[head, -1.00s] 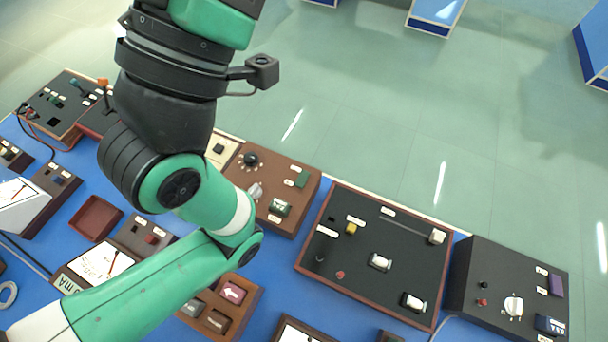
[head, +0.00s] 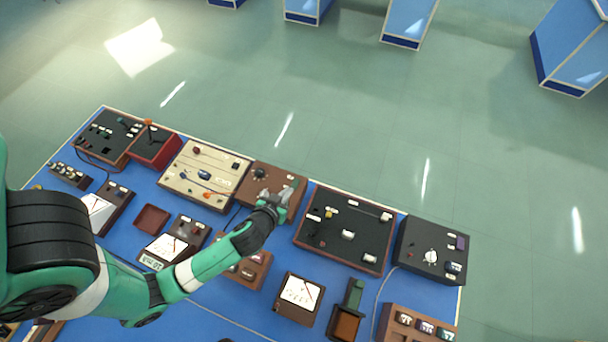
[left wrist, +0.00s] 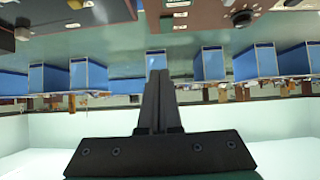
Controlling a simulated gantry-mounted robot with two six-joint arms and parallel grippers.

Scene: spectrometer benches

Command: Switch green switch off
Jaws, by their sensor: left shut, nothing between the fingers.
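A brown switch box (head: 248,190) stands near the back edge of the bench, with a black knob (head: 259,174) and small switches on top. My left gripper (head: 285,193) is at the right part of this box, shut and empty. It covers most of the controls there, so I cannot make out a green switch or its position. My right gripper is not in view.
A cream panel (head: 184,180) stands left of the box. A large black panel (head: 325,232) and a dark box (head: 413,245) stand to the right. In front are a brown rocker box (head: 250,268) and a meter (head: 299,292). The floor behind the bench (head: 340,110) is clear.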

